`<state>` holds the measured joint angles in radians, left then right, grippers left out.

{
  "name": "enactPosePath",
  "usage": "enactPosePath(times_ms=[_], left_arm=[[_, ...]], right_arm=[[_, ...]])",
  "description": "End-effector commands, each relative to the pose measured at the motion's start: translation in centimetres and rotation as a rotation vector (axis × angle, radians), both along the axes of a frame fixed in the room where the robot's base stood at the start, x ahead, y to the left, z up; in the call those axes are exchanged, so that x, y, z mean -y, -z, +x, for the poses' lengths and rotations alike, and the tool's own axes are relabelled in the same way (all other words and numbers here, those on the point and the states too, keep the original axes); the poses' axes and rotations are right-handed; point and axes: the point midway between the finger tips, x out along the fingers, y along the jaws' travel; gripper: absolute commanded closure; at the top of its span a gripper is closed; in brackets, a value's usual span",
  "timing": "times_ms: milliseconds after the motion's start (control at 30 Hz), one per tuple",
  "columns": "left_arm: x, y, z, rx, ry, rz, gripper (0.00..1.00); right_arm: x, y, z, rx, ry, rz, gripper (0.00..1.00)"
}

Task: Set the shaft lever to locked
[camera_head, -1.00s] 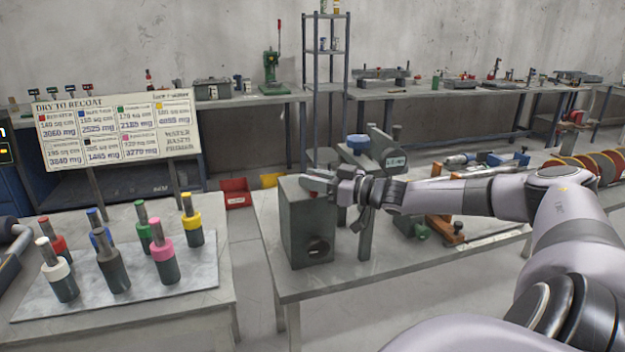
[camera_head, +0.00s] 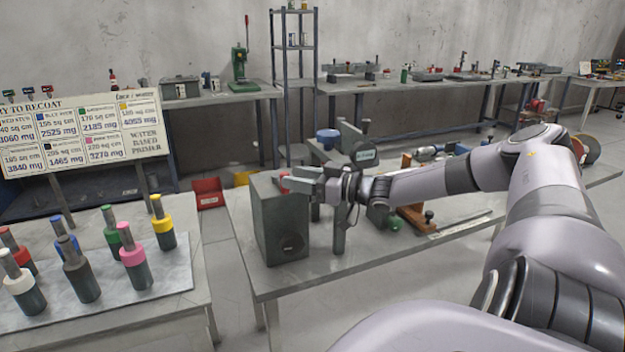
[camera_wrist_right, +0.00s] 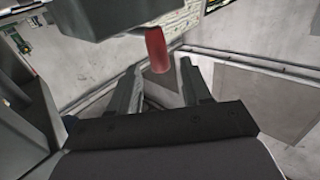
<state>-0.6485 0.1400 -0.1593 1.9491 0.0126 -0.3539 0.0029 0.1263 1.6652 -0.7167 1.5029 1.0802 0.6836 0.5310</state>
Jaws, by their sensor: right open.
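A dark grey box-shaped housing (camera_head: 279,225) with a round hole in its front stands at the left end of the middle bench. My right gripper (camera_head: 292,180) is at its upper right, fingers pointing left, and hides part of it. In the right wrist view a red handle (camera_wrist_right: 157,50) sticks out from a dark grey body (camera_wrist_right: 100,14). The fingers of my right gripper (camera_wrist_right: 160,83) are open, one on each side of the handle's end, with gaps visible. The lever's setting cannot be read. My left gripper is out of view.
A grey upright post (camera_head: 340,228) stands on the bench right of the housing, close under my right wrist. A round dark gauge (camera_head: 364,154) is behind it. Several colour-banded cylinders stand on a left table (camera_head: 180,322). A floor gap separates the tables.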

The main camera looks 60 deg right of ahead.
Motion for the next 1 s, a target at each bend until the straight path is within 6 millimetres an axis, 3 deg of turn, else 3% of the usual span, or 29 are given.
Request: enactPosePath(times_ms=[300, 1000], left_arm=[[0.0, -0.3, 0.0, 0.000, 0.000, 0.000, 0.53], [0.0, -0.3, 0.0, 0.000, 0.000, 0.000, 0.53]], right_arm=[[0.8, -0.2, -3.0, 0.002, 0.004, -0.003, 0.52], [0.9, -0.2, -3.4, 0.003, 0.004, -0.001, 0.52]])
